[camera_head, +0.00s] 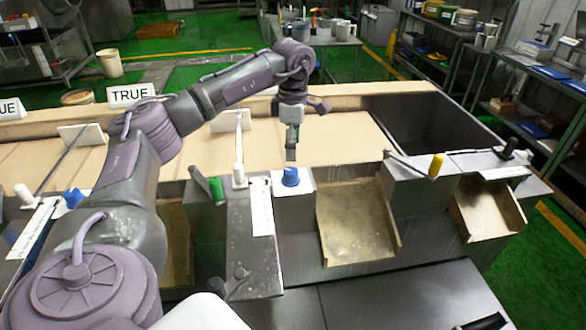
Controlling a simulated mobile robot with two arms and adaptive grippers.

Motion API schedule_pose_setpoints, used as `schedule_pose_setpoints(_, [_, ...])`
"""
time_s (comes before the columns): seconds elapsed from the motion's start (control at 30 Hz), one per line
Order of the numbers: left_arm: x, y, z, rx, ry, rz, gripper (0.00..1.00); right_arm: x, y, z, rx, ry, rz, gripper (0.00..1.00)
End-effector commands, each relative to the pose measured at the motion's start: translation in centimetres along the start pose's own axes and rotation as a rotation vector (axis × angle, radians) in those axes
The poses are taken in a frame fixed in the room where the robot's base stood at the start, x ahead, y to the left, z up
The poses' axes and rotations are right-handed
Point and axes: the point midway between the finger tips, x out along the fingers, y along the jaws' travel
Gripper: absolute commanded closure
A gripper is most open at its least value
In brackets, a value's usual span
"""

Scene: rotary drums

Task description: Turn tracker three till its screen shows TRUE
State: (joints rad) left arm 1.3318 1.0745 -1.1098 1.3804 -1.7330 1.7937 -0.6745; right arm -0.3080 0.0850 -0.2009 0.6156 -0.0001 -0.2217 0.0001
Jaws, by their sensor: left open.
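My left gripper (291,153) hangs pointing down just above a blue knob (290,176) on a pale block, and looks apart from it. It is open and nothing shows between its fingers. One screen (130,93) reads TRUE. A white panel (82,134) shows no text. No number marks tracker three clearly. My right gripper is not in view.
A green-handled lever (216,188), a white-topped post (238,175) and a yellow-handled lever (436,166) stand along the front of the bench. Metal chutes (355,220) open forward.

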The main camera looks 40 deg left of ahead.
Motion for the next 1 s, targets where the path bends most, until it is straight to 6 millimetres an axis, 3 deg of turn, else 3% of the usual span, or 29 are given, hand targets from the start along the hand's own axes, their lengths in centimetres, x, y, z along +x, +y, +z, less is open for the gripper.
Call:
schedule_pose_setpoints(0.2, [4.5, -0.1, 0.0, 0.0, 0.003, -0.004, 0.31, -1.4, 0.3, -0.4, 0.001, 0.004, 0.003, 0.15])
schedule_pose_setpoints(0.4, [7.4, 0.0, 0.0, -0.001, 0.002, -0.002, 0.31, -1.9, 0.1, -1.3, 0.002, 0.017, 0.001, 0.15])
schedule_pose_setpoints(0.83, [8.6, 0.0, 0.0, 0.0, -0.001, 0.001, 0.31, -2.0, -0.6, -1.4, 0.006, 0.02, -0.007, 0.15])
schedule_pose_setpoints(1.0, [8.5, 0.0, 0.1, 0.0, -0.001, 0.0, 0.57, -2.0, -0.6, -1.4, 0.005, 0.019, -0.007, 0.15])
